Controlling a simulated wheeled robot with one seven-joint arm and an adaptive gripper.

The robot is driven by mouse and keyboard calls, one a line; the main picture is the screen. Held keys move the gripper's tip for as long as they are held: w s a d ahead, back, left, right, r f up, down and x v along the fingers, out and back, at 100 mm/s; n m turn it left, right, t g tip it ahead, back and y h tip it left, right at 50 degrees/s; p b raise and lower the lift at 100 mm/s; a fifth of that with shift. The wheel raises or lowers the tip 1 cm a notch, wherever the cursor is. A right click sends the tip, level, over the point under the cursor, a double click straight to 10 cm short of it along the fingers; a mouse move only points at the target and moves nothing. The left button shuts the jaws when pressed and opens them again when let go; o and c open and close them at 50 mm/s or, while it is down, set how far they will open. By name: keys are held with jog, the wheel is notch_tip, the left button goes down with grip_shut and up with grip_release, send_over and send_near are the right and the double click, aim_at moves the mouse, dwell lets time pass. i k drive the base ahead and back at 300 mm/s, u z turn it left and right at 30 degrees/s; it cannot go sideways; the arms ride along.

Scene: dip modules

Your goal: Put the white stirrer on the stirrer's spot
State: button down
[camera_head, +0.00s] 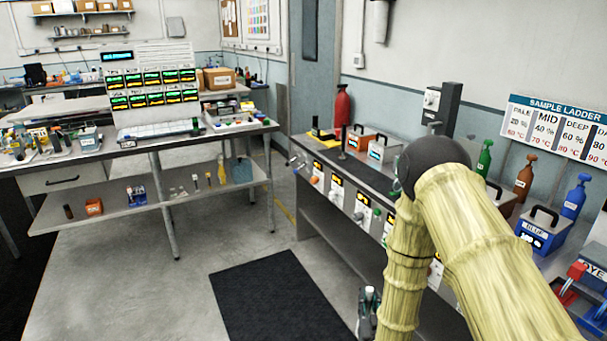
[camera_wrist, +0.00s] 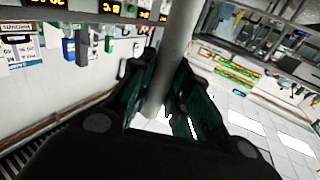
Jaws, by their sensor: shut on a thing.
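My gripper (camera_wrist: 160,85) fills the lower middle of the wrist view. Its dark fingers are shut on a pale grey-white rod (camera_wrist: 175,52), which looks like the white stirrer. The rod runs up out of the top of that view, and its far end is hidden. I cannot tell which place is the stirrer's spot.
The right bench (camera_head: 330,160) carries orange-fronted and teal-fronted boxes, bottles and a blue box (camera_head: 543,232). A shelved table (camera_head: 200,143) with display panels stands at the left. A dark mat (camera_head: 275,300) lies on the floor. Floor between them is clear.

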aim_at(366, 175)
jog(key=u, duration=0.9)
jog(key=i, duration=2.85)
jog(key=z, duration=2.1)
